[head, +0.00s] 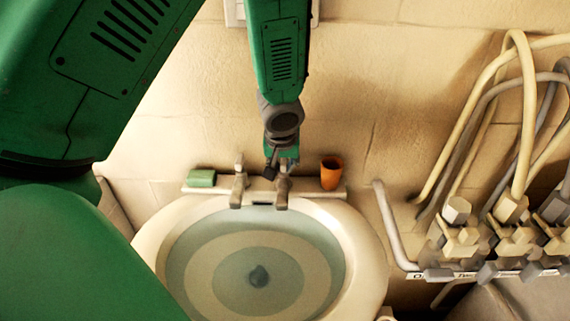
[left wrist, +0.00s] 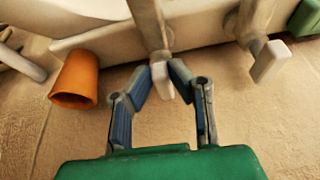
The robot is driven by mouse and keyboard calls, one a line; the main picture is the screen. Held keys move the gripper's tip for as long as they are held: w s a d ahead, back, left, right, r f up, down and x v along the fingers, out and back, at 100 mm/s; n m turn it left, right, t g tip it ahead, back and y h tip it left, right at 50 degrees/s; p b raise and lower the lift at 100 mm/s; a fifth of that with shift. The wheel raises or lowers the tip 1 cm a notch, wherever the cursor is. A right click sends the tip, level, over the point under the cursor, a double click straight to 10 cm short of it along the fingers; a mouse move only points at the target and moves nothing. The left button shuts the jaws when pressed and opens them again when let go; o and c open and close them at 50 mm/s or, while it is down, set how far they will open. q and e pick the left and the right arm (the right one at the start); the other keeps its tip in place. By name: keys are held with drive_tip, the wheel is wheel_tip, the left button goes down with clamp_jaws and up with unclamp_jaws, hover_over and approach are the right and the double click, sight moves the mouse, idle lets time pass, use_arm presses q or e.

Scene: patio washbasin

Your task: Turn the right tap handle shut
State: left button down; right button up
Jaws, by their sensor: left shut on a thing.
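The right tap (head: 283,188) stands on the back ledge of the washbasin (head: 374,268), left of an orange cup. In the left wrist view its pale handle (left wrist: 162,82) sits between the blue-grey fingers of my left gripper (left wrist: 168,74). The gripper is shut on this handle; in the head view the gripper (head: 281,165) is at the wall side of the right tap, partly hidden by its own arm. The left tap (head: 239,184) stands apart to the left, and its pale handle (left wrist: 270,61) is untouched. My right gripper is not in view.
The orange cup (head: 331,172) stands close to the right tap. A green block, perhaps soap (head: 201,178), lies at the ledge's left end. Pale hoses and valves (head: 512,207) crowd the right side, beside a bent rail (head: 389,226). The wall (head: 350,75) is behind.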

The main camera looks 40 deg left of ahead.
use_arm(q)
drive_tip(key=shift+w+r, duration=0.1)
drive_tip(key=shift+w, duration=0.05)
drive_tip(key=c, duration=1.5)
unclamp_jaws()
drive_tip(key=v, duration=1.1)
drive_tip(key=shift+r, duration=0.3)
drive_tip(key=shift+s+d+f, duration=0.1)
drive_tip(key=shift+s+f, duration=0.05)
drive_tip(key=shift+s, duration=0.05)
